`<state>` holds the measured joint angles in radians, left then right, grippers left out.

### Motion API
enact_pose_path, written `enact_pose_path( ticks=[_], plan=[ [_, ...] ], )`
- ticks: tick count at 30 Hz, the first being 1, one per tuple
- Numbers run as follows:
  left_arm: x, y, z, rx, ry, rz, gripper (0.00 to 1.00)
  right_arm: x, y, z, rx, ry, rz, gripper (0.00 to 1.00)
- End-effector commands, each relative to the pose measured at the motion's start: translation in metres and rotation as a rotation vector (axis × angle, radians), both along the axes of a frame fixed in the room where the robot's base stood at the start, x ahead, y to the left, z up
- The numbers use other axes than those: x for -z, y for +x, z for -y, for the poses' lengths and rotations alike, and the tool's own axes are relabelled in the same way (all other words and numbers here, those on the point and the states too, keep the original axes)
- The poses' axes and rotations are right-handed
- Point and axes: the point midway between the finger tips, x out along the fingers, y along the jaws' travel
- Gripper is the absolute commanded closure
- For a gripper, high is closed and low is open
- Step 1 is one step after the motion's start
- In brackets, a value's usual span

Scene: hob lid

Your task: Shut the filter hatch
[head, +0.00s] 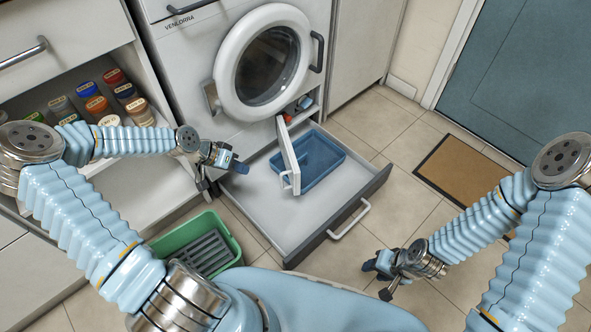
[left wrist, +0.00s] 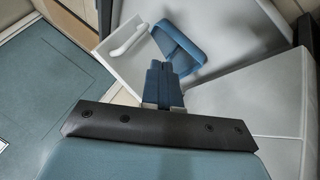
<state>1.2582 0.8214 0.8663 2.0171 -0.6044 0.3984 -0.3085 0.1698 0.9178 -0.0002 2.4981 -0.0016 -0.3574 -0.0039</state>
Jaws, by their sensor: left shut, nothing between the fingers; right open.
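The filter hatch (head: 289,153) is a narrow white flap low on the washing machine. It stands open, swung out over the pulled-out drawer, with a small white handle (head: 287,180) at its outer end. Its opening (head: 301,108) shows a red and a blue part inside. My left gripper (head: 240,167) is shut and empty, left of the hatch with a gap between them in the head view. In the left wrist view its fingers (left wrist: 163,68) point towards the hatch's pale face (left wrist: 118,67) and handle (left wrist: 127,42). My right gripper (head: 377,279) is open and empty above the floor.
The grey drawer (head: 262,200) is out beneath the hatch and holds a blue tray (head: 325,171). A green crate (head: 228,235) stands left of the drawer. Shelf jars (head: 97,106) are at the left. A brown mat (head: 455,175) lies right, with free tiled floor around it.

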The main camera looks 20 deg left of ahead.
Motion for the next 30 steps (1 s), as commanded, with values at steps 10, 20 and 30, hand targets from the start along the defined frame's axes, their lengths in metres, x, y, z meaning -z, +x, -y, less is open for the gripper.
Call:
enact_pose_path(
  ticks=[10,20,30],
  plan=[
    [0.025,0.011,0.002,0.002,0.017,0.011,1.0,0.011,0.0,0.0,-0.001,0.001,-0.002,0.57],
    [0.081,0.036,0.037,0.001,0.016,0.01,1.0,0.027,-0.001,-0.002,-0.003,0.006,-0.005,0.57],
    [0.079,0.033,0.073,-0.001,0.018,0.01,1.0,0.031,-0.001,-0.003,-0.004,0.007,-0.007,0.57]
  ],
)
